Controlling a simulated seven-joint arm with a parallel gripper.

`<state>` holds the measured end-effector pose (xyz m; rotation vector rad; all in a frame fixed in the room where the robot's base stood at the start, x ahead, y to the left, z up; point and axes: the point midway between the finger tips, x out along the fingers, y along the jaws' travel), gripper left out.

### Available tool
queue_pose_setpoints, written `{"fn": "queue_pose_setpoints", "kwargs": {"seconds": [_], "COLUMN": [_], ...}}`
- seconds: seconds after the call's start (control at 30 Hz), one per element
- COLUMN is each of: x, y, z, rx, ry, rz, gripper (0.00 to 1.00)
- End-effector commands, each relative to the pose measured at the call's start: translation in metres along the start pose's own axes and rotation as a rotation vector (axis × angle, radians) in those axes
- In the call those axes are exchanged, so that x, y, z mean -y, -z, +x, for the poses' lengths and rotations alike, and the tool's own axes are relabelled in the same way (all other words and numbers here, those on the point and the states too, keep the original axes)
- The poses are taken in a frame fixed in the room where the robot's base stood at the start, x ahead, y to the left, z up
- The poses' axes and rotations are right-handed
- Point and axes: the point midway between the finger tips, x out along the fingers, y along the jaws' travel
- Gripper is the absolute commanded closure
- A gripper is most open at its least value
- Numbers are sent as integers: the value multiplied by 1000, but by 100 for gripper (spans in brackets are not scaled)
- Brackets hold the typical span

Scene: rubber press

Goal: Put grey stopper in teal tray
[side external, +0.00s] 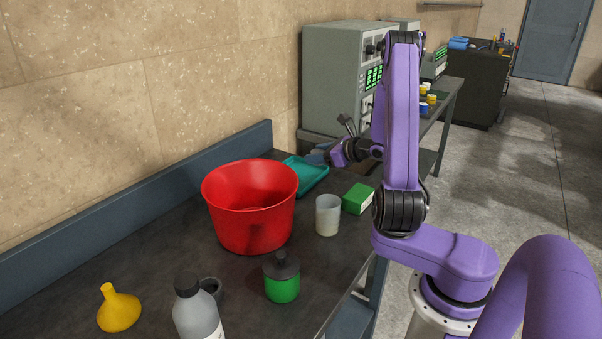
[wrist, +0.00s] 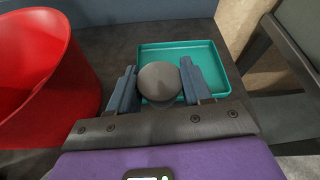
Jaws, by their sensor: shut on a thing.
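The grey stopper (wrist: 159,80) is round and sits between the two fingers of my gripper (wrist: 160,88) in the wrist view. My gripper is shut on it. The teal tray (wrist: 222,58) is a shallow, empty-looking rectangle just beyond the stopper, which covers part of its near left area. In the side view the teal tray (side external: 309,178) lies behind and right of the red bucket, against the back of the bench. My gripper (side external: 318,157) is low near the tray's far right end there; the stopper cannot be made out in that view.
A red bucket (side external: 249,222) stands close left of the tray. A whitish cup (side external: 327,216), a green box (side external: 358,199) and a green jar (side external: 282,288) stand nearer the bench front. A grey instrument cabinet (side external: 335,85) rises behind my gripper.

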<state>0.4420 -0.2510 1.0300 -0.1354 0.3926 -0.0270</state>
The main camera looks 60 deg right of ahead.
Motion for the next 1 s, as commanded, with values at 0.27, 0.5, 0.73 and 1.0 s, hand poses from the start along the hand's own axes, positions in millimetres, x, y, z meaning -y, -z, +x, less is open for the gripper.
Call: {"fn": "queue_pose_setpoints", "kwargs": {"seconds": [0.27,0.5,0.73,1.0], "x": [23,31,36,34], "y": [11,35,44,69], "z": [58,93,108,123], "rx": [-1,-1,0,-1], "ry": [-3,-2,0,-1], "rz": [2,1,0,3], "gripper": [81,81,81,81]}}
